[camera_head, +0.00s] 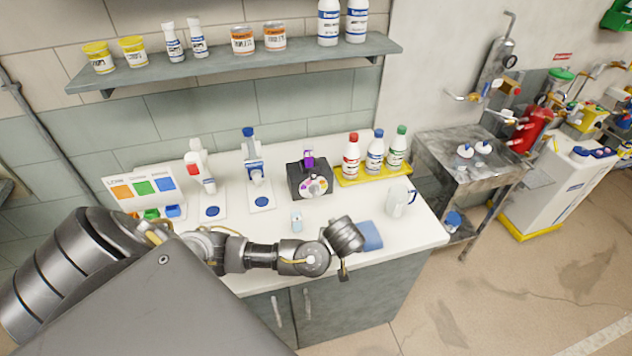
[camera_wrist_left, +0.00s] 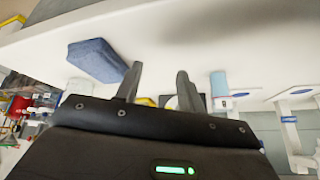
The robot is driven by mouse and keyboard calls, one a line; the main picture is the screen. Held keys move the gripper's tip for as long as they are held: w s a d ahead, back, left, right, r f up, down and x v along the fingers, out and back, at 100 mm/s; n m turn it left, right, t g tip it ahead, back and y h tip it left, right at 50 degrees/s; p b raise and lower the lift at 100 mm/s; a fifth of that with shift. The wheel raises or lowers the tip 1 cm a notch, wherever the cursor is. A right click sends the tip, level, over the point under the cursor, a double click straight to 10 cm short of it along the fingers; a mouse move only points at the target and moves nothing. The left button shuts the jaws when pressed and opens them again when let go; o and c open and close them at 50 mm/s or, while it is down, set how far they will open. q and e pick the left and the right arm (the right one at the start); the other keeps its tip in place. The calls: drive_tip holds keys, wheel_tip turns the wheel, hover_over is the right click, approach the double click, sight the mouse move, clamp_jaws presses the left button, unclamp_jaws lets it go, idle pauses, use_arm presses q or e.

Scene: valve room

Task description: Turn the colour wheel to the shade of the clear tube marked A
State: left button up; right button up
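The colour wheel is a round dial with coloured patches (camera_head: 314,187) on the front of a black box (camera_head: 297,181) on the white counter. A purple-filled tube (camera_head: 308,158) stands up from the box's top. A small pale-blue vial (camera_head: 297,221) stands in front of the box; a pale-blue piece also shows in the left wrist view (camera_wrist_left: 219,84). I cannot read an A on either. My left gripper (camera_head: 344,272) hangs at the counter's front edge, apart from the wheel. In the wrist view its fingers (camera_wrist_left: 158,76) are apart and empty. My right gripper is out of view.
A blue block (camera_head: 370,236) lies by the left gripper, also in the wrist view (camera_wrist_left: 97,59). A clear jug (camera_head: 397,204) stands right. A yellow tray (camera_head: 346,182) holds three bottles. Two dispensers (camera_head: 255,165) (camera_head: 202,172) and a colour card (camera_head: 139,188) stand left. A shelf (camera_head: 220,66) hangs above.

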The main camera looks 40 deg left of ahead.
sight(316, 193)
use_arm(q)
drive_tip(key=w+a+r+n+y, duration=0.2)
drive_tip(key=w+a+r+n, duration=0.1)
drive_tip(key=a, duration=0.3)
drive_tip(key=w+a+r+n+y, duration=0.2)
drive_tip(key=w+a+r, duration=0.2)
drive_tip(key=a, duration=0.1)
drive_tip(key=shift+t, duration=0.3)
drive_tip(key=x, duration=1.1)
drive_tip(key=shift+s+d+f+p, duration=0.2)
drive_tip(key=shift+s+f+p, duration=0.05)
drive_tip(key=shift+f+p, duration=0.1)
drive_tip(key=shift+r, duration=0.1)
drive_tip(key=c, duration=0.6)
drive_tip(key=shift+c, duration=0.2)
